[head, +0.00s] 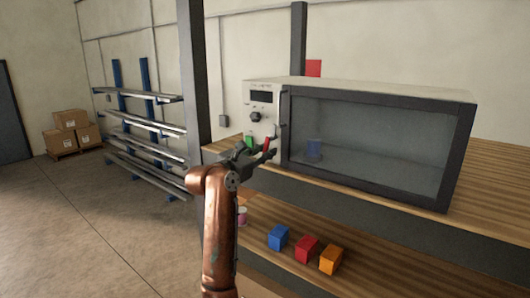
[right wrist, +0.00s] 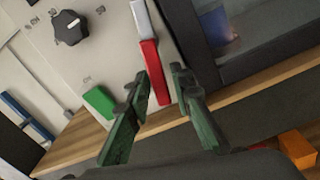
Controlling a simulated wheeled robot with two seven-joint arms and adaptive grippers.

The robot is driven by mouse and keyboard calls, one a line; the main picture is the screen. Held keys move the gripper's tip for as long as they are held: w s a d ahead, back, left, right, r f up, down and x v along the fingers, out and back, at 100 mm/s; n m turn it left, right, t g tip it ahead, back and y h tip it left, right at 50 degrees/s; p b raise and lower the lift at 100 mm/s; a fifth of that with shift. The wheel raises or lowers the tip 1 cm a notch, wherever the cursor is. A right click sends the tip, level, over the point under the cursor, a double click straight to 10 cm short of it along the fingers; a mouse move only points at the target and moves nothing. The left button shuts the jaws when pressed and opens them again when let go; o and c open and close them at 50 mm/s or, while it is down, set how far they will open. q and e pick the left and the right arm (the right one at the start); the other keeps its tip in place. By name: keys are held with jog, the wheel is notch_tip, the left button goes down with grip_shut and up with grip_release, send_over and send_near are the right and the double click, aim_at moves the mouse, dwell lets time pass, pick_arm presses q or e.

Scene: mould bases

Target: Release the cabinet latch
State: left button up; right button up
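The cabinet (head: 365,90) is a microwave-like box with a dark-framed glass door (head: 370,145), which looks closed, on a wooden worktop. Its pale front panel (head: 261,112) has a display, a dark knob (right wrist: 70,27) and a green button (right wrist: 98,101). A bar with a white upper part and a red lower part (right wrist: 148,60), perhaps the latch, lies beside the door frame. My right gripper (right wrist: 160,76) is open, its fingers on either side of the red part; contact cannot be told. It also shows in the head view (head: 271,149). My left gripper is out of view.
A blue object (head: 314,149) shows behind the glass. Blue (head: 278,237), red (head: 307,249) and orange (head: 331,260) blocks sit on the lower wooden shelf. A grey post (head: 195,80) stands left of the cabinet. Metal racks and boxes are farther back; floor at left is clear.

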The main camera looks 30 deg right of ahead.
grip_shut()
jog(key=shift+s+d+n+b, duration=0.1)
jog(key=shift+s+n+b, duration=0.15)
jog(key=shift+n, duration=0.45)
jog(key=shift+s+d+n+b, duration=0.1)
jog(key=shift+s+n, duration=0.1)
jog(key=shift+n, duration=0.5)
jog(key=shift+o, duration=1.5)
grip_release()
jog(key=v, duration=1.2)
jog(key=shift+f, duration=0.1)
